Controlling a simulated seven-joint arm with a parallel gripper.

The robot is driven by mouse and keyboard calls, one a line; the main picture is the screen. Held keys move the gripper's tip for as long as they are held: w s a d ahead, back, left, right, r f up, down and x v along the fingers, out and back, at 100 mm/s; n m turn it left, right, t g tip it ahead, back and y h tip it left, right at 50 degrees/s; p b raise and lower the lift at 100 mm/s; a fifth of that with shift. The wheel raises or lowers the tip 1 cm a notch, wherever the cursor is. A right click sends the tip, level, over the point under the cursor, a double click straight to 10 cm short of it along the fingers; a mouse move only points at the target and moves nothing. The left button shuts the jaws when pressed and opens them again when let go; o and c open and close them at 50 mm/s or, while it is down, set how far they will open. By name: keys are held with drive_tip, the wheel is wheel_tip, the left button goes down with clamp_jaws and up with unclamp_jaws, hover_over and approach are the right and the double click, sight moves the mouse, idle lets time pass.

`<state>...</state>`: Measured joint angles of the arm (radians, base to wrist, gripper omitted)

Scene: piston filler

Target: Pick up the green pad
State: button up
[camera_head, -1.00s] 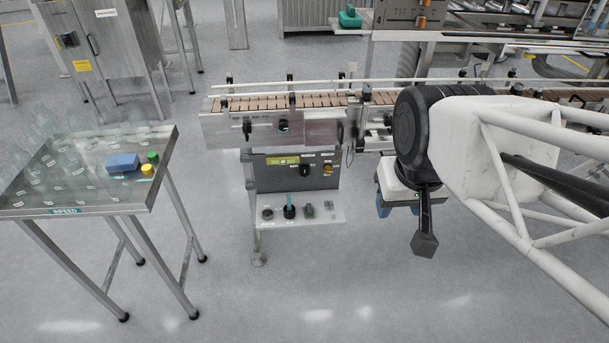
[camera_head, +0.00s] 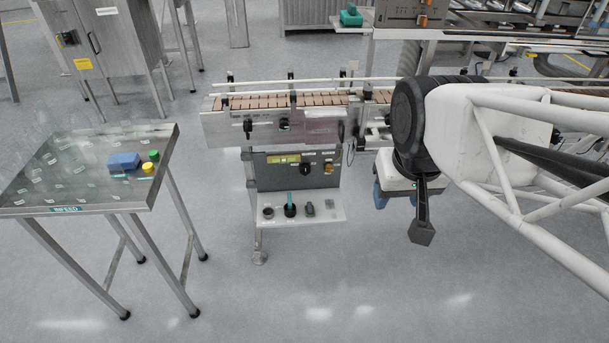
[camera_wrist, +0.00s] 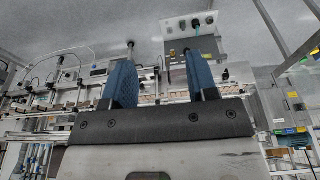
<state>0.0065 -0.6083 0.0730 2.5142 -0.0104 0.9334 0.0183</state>
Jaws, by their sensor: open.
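A small dark green pad (camera_head: 310,210) lies on the light shelf (camera_head: 272,222) under the control panel, right of a black holder with a teal handle (camera_head: 290,208). My gripper (camera_head: 394,197) hangs to the right of the shelf, apart from the pad, partly hidden by my own arm. In the wrist view its two blue fingers (camera_wrist: 158,75) are spread with nothing between them. The shelf (camera_wrist: 190,25) shows at the top of the wrist view, beyond the fingertips, but the pad is too small to make out surely there.
A dark cup (camera_head: 268,213) and a small grey item (camera_head: 330,204) share the shelf. The control panel (camera_head: 275,170) and the conveyor (camera_head: 270,103) stand above and behind it. The infeed table (camera_head: 100,207) with bottles is at left. Floor in front is clear.

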drive_tip(key=w, duration=1)
drive_tip(key=g, duration=0.3)
hover_over(310, 204)
wheel_tip(310, 204, down, 62)
drive_tip(key=shift+s+a+r, duration=0.1)
drive_tip(key=shift+r, duration=0.05)
drive_tip(key=shift+f, duration=0.45)
drive_tip(key=shift+f, duration=0.15)
drive_tip(key=shift+f, duration=1.15)
